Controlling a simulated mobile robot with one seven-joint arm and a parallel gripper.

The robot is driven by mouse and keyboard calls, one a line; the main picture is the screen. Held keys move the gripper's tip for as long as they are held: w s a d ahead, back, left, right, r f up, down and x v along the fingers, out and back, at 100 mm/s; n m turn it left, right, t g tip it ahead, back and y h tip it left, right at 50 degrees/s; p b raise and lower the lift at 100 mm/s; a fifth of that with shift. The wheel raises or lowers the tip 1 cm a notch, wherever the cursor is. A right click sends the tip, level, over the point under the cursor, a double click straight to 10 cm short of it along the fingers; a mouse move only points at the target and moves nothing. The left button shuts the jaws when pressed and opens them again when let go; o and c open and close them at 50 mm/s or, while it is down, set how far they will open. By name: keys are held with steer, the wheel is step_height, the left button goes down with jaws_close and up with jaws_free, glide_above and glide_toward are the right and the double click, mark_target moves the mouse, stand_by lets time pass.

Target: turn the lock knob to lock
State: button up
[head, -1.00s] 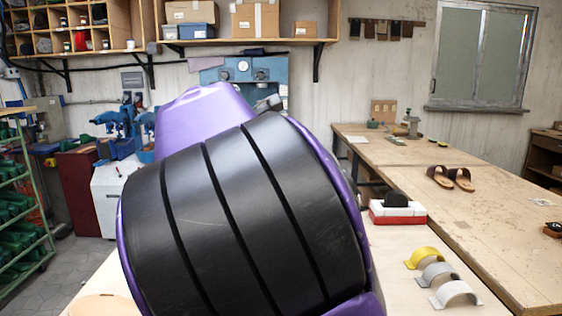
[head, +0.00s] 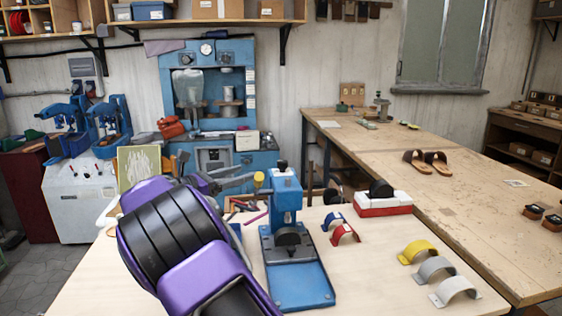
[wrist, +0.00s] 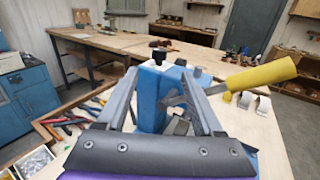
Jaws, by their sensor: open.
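In the wrist view the press body (wrist: 153,95) shows between my fingers, with the black knob (wrist: 158,56) just beyond the tips and the yellow grip (wrist: 262,75) at right. I cannot tell for sure which part is the lock knob. My gripper (head: 246,178) is open and empty, left of the press's upper part; it also shows in the wrist view (wrist: 160,73). Contact cannot be told.
Blue and red arched pieces (head: 345,234) lie right of the press. Yellow, grey and white arches (head: 433,269) lie farther right. A red-and-white block (head: 383,204) stands behind. Tools lie in a tray (wrist: 45,110) left in the wrist view.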

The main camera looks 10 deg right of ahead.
mark_target(283, 161)
steer(key=x, duration=1.4)
steer(key=shift+w+d, duration=0.2)
steer(key=shift+d, duration=0.15)
jaws_close()
